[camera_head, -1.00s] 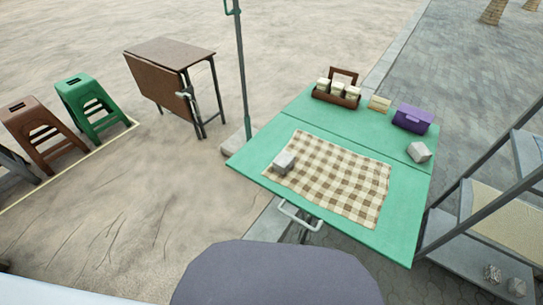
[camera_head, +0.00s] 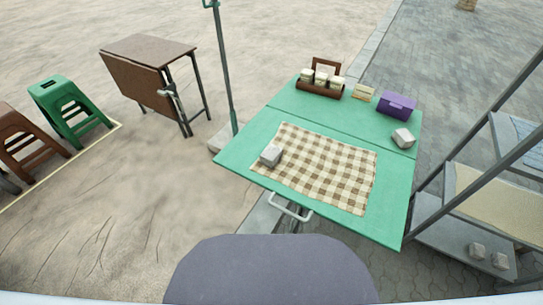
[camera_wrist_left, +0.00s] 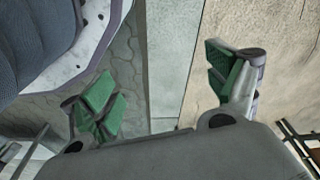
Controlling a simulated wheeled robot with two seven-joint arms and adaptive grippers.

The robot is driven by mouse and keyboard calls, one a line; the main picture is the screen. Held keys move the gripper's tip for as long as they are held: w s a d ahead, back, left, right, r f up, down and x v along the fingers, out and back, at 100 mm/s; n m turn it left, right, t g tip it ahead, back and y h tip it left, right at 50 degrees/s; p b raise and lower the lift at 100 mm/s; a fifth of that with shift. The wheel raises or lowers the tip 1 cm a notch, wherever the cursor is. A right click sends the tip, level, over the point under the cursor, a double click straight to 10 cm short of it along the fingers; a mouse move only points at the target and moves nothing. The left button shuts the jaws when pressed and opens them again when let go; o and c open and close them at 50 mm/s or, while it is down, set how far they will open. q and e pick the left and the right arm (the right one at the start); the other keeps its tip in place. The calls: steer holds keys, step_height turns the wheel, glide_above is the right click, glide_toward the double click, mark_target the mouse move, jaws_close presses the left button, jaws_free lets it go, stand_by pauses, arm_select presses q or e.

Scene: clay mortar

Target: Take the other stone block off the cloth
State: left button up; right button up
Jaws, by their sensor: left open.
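A grey stone block (camera_head: 271,155) sits on the left part of the brown-and-cream checked cloth (camera_head: 325,172), near its left edge. A second stone block (camera_head: 403,138) stands on the bare green table (camera_head: 388,222) at the right, off the cloth. In the left wrist view my left gripper (camera_wrist_left: 165,85) is open and empty, its green pads wide apart above the paving, with no block between them. Neither gripper shows in the head view. My right gripper is not in view.
A brown caddy with jars (camera_head: 320,88), a small cream item (camera_head: 363,94) and a purple box (camera_head: 397,105) stand along the table's far side. A green pole (camera_head: 224,75) rises at the table's left corner. Shelving (camera_head: 470,215) stands close on the right.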

arm_select(q)
steer(key=shift+c, duration=0.8)
steer(key=shift+w, duration=0.2)
steer(key=shift+c, duration=0.7)
steer(key=w+a+r+m+t, duration=0.1)
steer(key=w+a+r, duration=0.1)
steer(key=w+r, duration=0.35)
steer(key=w+a+r+m+t, duration=0.1)
steer(key=w+a+r+t, duration=0.15)
steer(key=w, duration=0.55)
steer(key=w+d+r+m+t, duration=0.1)
steer(key=w+d+r+t, duration=0.1)
steer(key=w+r, duration=0.6)
steer(key=d+r+t+h, duration=0.2)
steer(key=d+r+h, duration=0.1)
steer(key=d+r, duration=0.5)
steer(key=d+r+m+t+h, duration=0.1)
steer(key=d+r+t+h, duration=0.1)
steer(key=d+r, duration=0.6)
step_height(320, 180, up, 8)
steer(key=shift+f+h+b, duration=0.2)
steer(key=shift+h+b, duration=0.1)
steer(key=shift+h, duration=0.6)
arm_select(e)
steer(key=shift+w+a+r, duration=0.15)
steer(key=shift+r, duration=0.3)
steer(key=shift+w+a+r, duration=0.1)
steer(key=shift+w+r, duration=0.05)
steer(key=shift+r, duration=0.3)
